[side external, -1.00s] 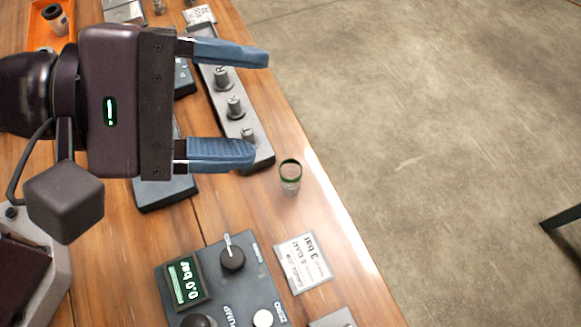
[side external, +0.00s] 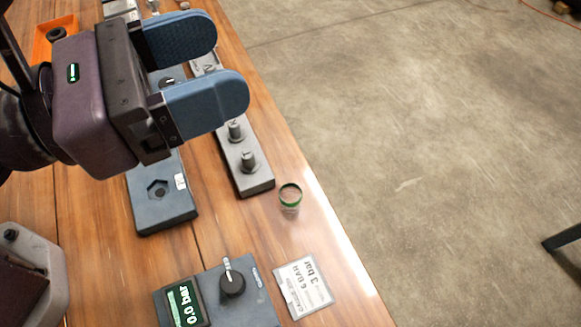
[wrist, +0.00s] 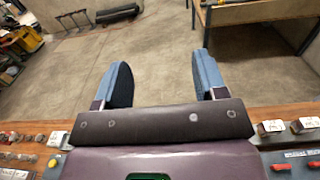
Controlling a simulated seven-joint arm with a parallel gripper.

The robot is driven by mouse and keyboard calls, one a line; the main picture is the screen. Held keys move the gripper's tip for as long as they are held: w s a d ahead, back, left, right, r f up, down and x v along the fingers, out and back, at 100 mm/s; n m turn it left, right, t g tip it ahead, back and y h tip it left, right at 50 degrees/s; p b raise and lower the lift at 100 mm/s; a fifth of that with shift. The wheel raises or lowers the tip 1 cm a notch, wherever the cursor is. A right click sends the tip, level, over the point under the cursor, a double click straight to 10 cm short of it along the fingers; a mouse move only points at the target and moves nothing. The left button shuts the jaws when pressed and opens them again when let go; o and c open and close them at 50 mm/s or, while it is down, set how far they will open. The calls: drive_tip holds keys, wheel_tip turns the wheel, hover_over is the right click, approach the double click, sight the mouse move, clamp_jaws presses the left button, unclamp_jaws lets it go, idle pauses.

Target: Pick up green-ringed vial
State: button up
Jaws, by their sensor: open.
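The green-ringed vial (side external: 290,196) is a small clear vial with a green ring at its top. It stands upright on the wooden bench near the right edge in the side view. My gripper (side external: 213,66) is open and empty, above the bench and up-left of the vial, clearly apart from it. In the wrist view my gripper (wrist: 160,80) shows its two blue fingers spread, with only floor between them. The vial cannot be made out in the wrist view.
A grey strip with knobs (side external: 255,181) lies just left of the vial. A dark block with a hex socket (side external: 150,212) is further left. A pump box (side external: 250,305) and a printed card (side external: 303,287) are in front. The bench edge is close on the vial's right.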

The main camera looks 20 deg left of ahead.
approach(292, 191)
drive_tip(key=shift+w+d+f, duration=0.25)
drive_tip(key=shift+w+d, duration=0.1)
drive_tip(key=shift+d, duration=0.2)
drive_tip(key=shift+w+d+f, duration=0.25)
drive_tip(key=shift+w+d, duration=0.1)
drive_tip(key=shift+d, duration=0.2)
drive_tip(key=shift+w+d+f, duration=0.15)
drive_tip(key=shift+w, duration=0.05)
drive_tip(key=x, duration=0.7)
drive_tip(key=shift+w+a+r, duration=0.2)
drive_tip(key=shift+r, duration=0.2)
drive_tip(key=shift+c, duration=0.2)
drive_tip(key=c, duration=1)
